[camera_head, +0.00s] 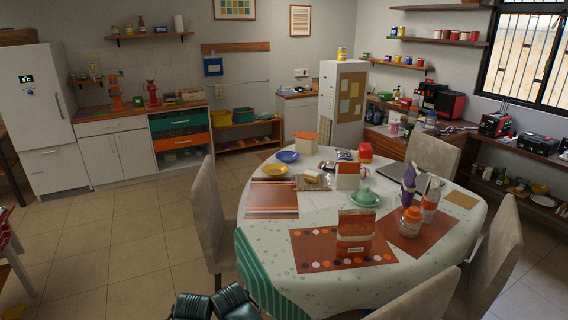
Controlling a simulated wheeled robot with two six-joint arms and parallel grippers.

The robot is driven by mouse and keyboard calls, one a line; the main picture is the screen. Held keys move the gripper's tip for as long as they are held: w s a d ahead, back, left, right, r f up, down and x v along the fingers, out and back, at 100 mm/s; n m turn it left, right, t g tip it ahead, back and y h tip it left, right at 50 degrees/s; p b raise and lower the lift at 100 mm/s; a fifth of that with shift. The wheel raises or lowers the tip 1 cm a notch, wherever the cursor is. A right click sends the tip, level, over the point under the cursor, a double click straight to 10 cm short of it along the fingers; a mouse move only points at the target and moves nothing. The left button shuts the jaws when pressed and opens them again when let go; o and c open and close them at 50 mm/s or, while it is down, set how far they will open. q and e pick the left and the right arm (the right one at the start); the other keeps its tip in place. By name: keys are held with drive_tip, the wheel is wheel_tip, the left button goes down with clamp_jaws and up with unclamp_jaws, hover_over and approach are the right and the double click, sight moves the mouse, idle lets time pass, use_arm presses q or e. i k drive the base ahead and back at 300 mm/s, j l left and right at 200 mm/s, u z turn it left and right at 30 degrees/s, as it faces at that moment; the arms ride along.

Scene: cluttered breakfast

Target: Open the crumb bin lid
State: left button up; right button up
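I cannot tell for sure which thing is the crumb bin. A small cream box with an orange-brown top (304,143) stands at the far edge of the round table; its top looks shut. A blue wall box (213,67) hangs under a wooden rail at the back.
The round table (272,232) has a pale cloth and holds a brown bag (356,232), a jar (410,220), a bottle (431,201) and a green pot (364,197). Chairs (207,213) surround it. The tiled floor (130,245) at left is mostly clear. A white fridge (40,110) stands behind.

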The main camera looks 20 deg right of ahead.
sight(308, 136)
drive_tip(key=u, duration=0.3)
drive_tip(key=i+u, duration=0.2)
drive_tip(key=u, duration=0.15)
drive_tip(key=i+j, duration=0.1)
drive_tip(key=i, duration=4.5)
drive_tip(key=l+z, duration=0.1)
drive_tip(key=z, duration=2.7)
